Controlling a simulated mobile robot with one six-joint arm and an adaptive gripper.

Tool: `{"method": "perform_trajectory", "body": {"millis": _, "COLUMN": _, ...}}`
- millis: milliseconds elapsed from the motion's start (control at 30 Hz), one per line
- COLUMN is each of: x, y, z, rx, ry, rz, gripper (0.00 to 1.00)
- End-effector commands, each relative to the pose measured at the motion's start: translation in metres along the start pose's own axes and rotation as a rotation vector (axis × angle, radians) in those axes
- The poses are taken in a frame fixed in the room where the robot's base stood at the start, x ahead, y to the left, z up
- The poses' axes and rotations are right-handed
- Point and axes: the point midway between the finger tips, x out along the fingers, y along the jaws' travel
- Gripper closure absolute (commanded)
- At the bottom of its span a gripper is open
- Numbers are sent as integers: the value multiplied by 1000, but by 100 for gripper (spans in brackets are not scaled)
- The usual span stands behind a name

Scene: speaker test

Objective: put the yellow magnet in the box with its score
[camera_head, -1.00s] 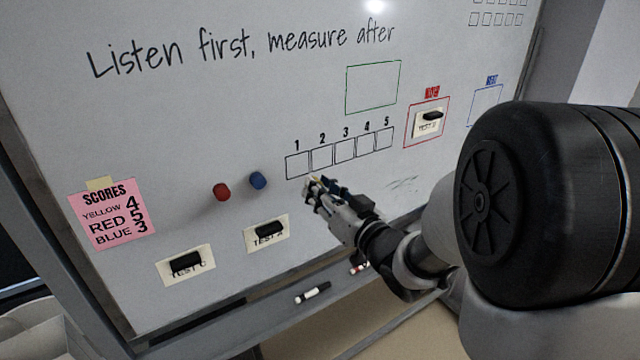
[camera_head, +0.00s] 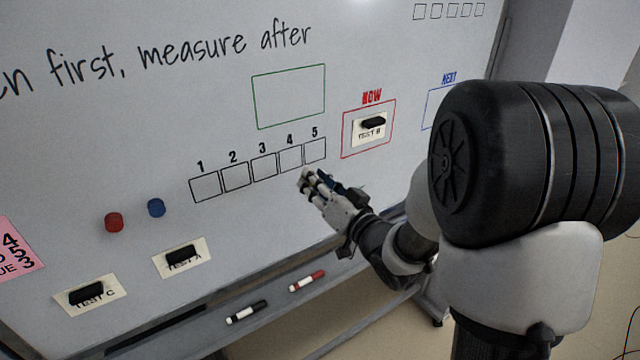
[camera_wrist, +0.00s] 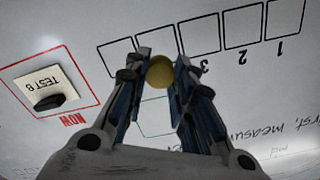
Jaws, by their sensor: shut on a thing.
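My gripper (camera_head: 308,178) is in front of the whiteboard, at the lower edge of boxes 4 and 5 in the head view. In the wrist view it is shut on the round yellow magnet (camera_wrist: 161,72), held between the fingertips. The magnet overlaps the area of box 4 (camera_head: 290,158) there; whether it touches the board cannot be told. The row of numbered boxes looks empty in the head view. The pink scores note (camera_head: 15,252) is cut off at the left edge; its figures 4, 5, 3 show.
A red magnet (camera_head: 114,222) and a blue magnet (camera_head: 156,208) sit left of box 1. The TEST B card (camera_head: 368,132) is in the red NOW frame. TEST A (camera_head: 182,258) and TEST C (camera_head: 90,296) cards hang lower left. Two markers lie on the tray.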

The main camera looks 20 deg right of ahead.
Motion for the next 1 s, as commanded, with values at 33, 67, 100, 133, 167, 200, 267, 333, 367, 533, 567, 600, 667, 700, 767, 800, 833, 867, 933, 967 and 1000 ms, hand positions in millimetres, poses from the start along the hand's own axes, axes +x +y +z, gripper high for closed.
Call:
{"method": "perform_trajectory", "body": {"millis": 33, "x": 5, "y": -1, "z": 0, "rx": 0, "ry": -1, "rz": -2, "gripper": 94}}
{"method": "perform_trajectory", "body": {"millis": 67, "x": 7, "y": -1, "z": 0, "rx": 0, "ry": -1, "rz": -2, "gripper": 94}}
{"method": "perform_trajectory", "body": {"millis": 100, "x": 10, "y": -1, "z": 0, "rx": 0, "ry": -1, "rz": -2, "gripper": 94}}
{"method": "perform_trajectory", "body": {"millis": 133, "x": 13, "y": -1, "z": 0, "rx": 0, "ry": 0, "rz": -2, "gripper": 94}}
{"method": "perform_trajectory", "body": {"millis": 167, "x": 15, "y": -1, "z": 0, "rx": 0, "ry": 0, "rz": -2, "gripper": 94}}
{"method": "perform_trajectory", "body": {"millis": 200, "x": 19, "y": -1, "z": 0, "rx": 0, "ry": 0, "rz": -1, "gripper": 94}}
{"method": "perform_trajectory", "body": {"millis": 267, "x": 23, "y": -1, "z": 0, "rx": 0, "ry": -1, "rz": -1, "gripper": 94}}
{"method": "perform_trajectory", "body": {"millis": 333, "x": 29, "y": -1, "z": 0, "rx": -1, "ry": -1, "rz": -2, "gripper": 94}}
{"method": "perform_trajectory", "body": {"millis": 367, "x": 32, "y": -1, "z": 0, "rx": -1, "ry": -1, "rz": -1, "gripper": 94}}
{"method": "perform_trajectory", "body": {"millis": 533, "x": 45, "y": -1, "z": 1, "rx": -2, "ry": 0, "rz": -2, "gripper": 94}}
{"method": "perform_trajectory", "body": {"millis": 567, "x": 47, "y": -1, "z": 1, "rx": -2, "ry": 0, "rz": -2, "gripper": 94}}
{"method": "perform_trajectory", "body": {"millis": 600, "x": 50, "y": 0, "z": 1, "rx": -2, "ry": 0, "rz": -2, "gripper": 94}}
{"method": "perform_trajectory", "body": {"millis": 667, "x": 54, "y": 0, "z": 1, "rx": -2, "ry": -1, "rz": -2, "gripper": 94}}
{"method": "perform_trajectory", "body": {"millis": 700, "x": 56, "y": 0, "z": 1, "rx": -2, "ry": 0, "rz": -2, "gripper": 94}}
{"method": "perform_trajectory", "body": {"millis": 767, "x": 59, "y": 0, "z": 0, "rx": -2, "ry": 0, "rz": -1, "gripper": 94}}
{"method": "perform_trajectory", "body": {"millis": 800, "x": 61, "y": 0, "z": 0, "rx": -2, "ry": 0, "rz": -1, "gripper": 94}}
{"method": "perform_trajectory", "body": {"millis": 833, "x": 62, "y": 0, "z": 1, "rx": -1, "ry": 0, "rz": 0, "gripper": 94}}
{"method": "perform_trajectory", "body": {"millis": 867, "x": 62, "y": 0, "z": 1, "rx": -1, "ry": 0, "rz": 0, "gripper": 94}}
{"method": "perform_trajectory", "body": {"millis": 933, "x": 64, "y": 0, "z": 1, "rx": -1, "ry": -1, "rz": 0, "gripper": 94}}
{"method": "perform_trajectory", "body": {"millis": 967, "x": 64, "y": 0, "z": 0, "rx": -1, "ry": 0, "rz": 0, "gripper": 94}}
{"method": "perform_trajectory", "body": {"millis": 1000, "x": 65, "y": 0, "z": 0, "rx": -1, "ry": 0, "rz": 0, "gripper": 94}}
